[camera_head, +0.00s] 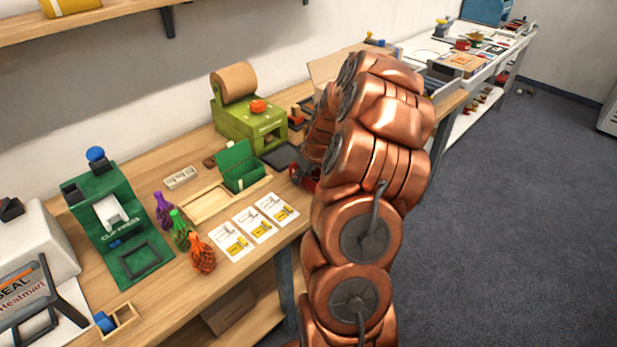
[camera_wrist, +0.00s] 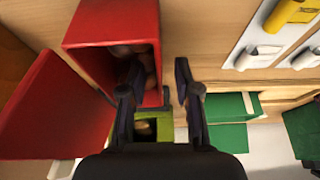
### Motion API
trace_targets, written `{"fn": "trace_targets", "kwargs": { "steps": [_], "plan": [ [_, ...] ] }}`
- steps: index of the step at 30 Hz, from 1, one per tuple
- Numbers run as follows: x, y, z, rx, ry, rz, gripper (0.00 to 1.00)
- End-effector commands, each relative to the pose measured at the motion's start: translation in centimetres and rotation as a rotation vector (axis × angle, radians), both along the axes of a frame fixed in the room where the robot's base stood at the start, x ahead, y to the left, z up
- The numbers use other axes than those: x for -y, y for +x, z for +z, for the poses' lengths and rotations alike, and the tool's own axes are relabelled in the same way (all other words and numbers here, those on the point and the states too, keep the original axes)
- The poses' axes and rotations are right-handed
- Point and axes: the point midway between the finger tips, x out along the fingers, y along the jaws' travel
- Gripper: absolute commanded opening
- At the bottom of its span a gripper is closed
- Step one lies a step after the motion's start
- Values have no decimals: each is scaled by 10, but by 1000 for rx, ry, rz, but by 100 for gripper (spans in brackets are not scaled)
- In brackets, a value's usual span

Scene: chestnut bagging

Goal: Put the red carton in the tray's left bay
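The red carton (camera_wrist: 112,28) stands open in the wrist view, with dark round chestnuts inside and its red lid (camera_wrist: 38,108) swung out to the left. In the head view only a small part of it (camera_head: 305,180) shows, beside my arm. My gripper (camera_wrist: 160,92) is open. One finger is over the carton's mouth and the other is outside, with the carton's right wall between them; I cannot tell whether they touch it. The wooden tray (camera_head: 187,212) is left of the carton in the head view. Its left bay looks empty; an open green carton (camera_head: 243,178) stands in its right part.
Three picture cards (camera_head: 255,224) lie in front of the tray. Purple, green and orange net bags (camera_head: 201,256) and a green clip press (camera_head: 115,215) stand to the left. A green machine with a brown roll (camera_head: 240,120) stands behind the tray.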

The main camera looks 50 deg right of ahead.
Motion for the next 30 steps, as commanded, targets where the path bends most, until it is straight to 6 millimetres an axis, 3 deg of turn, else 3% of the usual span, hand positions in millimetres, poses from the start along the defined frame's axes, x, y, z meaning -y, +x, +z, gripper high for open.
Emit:
{"fn": "trace_targets", "kwargs": {
  "steps": [9,30],
  "plan": [
    [0,0,0,0,0,0,0],
    [1,0,4,2,-2,0,0]
  ]
}}
